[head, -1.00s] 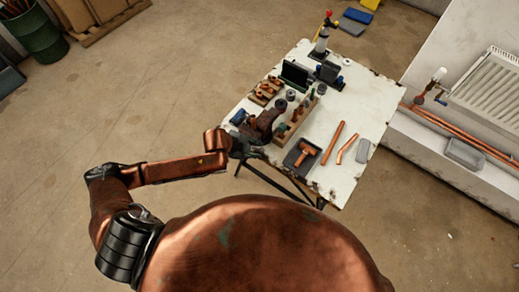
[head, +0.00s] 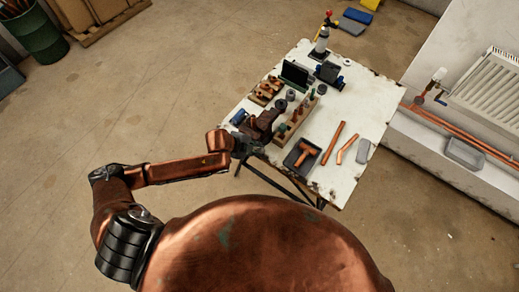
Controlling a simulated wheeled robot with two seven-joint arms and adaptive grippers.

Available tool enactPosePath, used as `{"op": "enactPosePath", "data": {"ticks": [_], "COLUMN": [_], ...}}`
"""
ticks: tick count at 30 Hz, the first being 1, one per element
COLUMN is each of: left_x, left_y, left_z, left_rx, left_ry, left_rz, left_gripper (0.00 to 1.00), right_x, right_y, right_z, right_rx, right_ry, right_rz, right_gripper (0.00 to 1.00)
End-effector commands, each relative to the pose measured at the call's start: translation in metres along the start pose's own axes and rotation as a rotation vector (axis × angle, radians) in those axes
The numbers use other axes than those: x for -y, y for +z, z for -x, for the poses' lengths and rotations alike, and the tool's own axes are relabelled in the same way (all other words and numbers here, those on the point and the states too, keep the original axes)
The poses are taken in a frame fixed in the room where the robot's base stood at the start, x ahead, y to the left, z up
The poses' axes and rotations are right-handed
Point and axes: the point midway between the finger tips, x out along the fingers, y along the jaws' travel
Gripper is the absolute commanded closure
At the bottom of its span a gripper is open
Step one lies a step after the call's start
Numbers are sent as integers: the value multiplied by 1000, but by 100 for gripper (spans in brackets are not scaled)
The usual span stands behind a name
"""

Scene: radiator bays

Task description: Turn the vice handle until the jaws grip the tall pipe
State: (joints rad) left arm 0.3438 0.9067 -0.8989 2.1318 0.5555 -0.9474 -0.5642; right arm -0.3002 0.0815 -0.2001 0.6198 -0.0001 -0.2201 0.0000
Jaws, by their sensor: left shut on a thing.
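The dark reddish-brown vice (head: 262,122) stands at the left front edge of the white worktable. My left gripper (head: 246,146) is at the near side of the vice, by the table edge, shut on a part there. That part appears to be the vice handle, but the gripper and its small size in the picture hide it. I cannot make out the gap between the jaws, nor tell which pipe is the tall pipe or whether the jaws touch it. My right gripper is not in view.
A wooden rack (head: 298,121) with upright pieces stands right of the vice. A dark tray (head: 301,155) with a copper fitting lies in front. Loose copper pipes (head: 333,142) lie further right on the worktable (head: 372,98). A radiator (head: 492,85) hangs on the right wall.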

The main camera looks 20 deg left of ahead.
Motion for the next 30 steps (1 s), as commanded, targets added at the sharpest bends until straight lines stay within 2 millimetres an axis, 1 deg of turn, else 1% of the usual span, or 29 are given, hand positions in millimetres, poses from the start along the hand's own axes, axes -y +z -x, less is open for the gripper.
{"op": "enactPosePath", "data": {"ticks": [1, 11, 19, 28, 29, 30], "left_x": [-1, -1, 4, 4, 4, 4], "left_y": [-4, -8, -9, -9, -9, -10], "left_z": [0, 0, 8, 6, 6, 6], "left_rx": [-8, -16, -88, -99, -99, -99], "left_ry": [1, 1, 10, 8, 8, 8], "left_rz": [0, 0, 47, 52, 52, 52], "left_gripper": [100, 100, 100, 100, 90, 88], "right_x": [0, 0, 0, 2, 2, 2], "right_y": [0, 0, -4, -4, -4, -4], "right_z": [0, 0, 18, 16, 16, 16], "right_rx": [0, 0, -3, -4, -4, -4], "right_ry": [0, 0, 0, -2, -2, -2], "right_rz": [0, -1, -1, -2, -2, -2], "right_gripper": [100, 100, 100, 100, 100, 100]}}
